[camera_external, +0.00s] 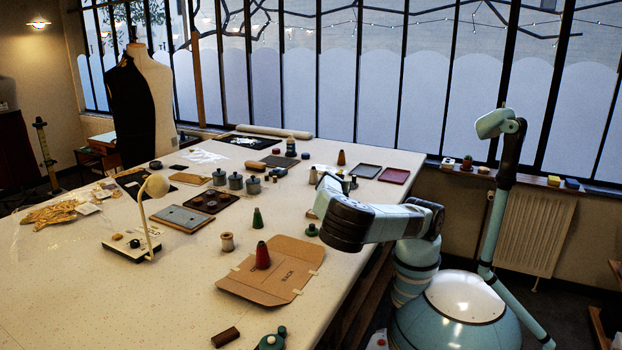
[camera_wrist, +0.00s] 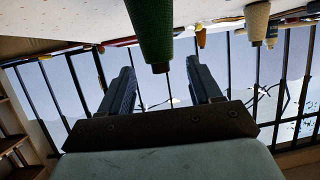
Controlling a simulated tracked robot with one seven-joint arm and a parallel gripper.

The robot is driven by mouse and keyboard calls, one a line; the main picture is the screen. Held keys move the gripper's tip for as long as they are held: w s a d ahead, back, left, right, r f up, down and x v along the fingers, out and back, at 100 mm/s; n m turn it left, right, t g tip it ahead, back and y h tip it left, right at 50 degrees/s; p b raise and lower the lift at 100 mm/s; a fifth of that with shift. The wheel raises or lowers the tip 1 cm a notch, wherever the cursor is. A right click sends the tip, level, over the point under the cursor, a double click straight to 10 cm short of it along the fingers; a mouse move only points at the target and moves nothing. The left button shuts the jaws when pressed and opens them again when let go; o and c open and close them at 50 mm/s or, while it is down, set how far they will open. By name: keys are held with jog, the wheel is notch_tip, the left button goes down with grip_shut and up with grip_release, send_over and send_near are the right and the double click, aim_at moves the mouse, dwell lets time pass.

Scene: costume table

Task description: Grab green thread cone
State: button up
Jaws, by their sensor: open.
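The green thread cone (camera_external: 257,218) stands upright on the table, behind the red cone and right of a pale wooden spool. In the wrist view, where the scene appears upside down, a green cone (camera_wrist: 153,35) shows large, with its narrow tip pointing down the picture. My gripper (camera_wrist: 162,75) is open and empty there, its two dark fingers spread. The cone lies ahead, in line with the gap between them, and no finger visibly touches it. In the external view my arm reaches over the table's right edge, right of the cone; its fingertips are hard to make out.
A red cone (camera_external: 262,256) stands on flat cardboard (camera_external: 285,278) in front. The pale spool (camera_external: 227,242) is close to the green cone's left. A small green object (camera_external: 312,230) lies between the cone and my arm. A lamp (camera_external: 153,205) stands left.

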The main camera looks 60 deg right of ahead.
jog(key=shift+x, duration=2.25)
jog(key=shift+f, duration=0.15)
jog(key=shift+w, duration=0.1)
jog(key=c, duration=1.1)
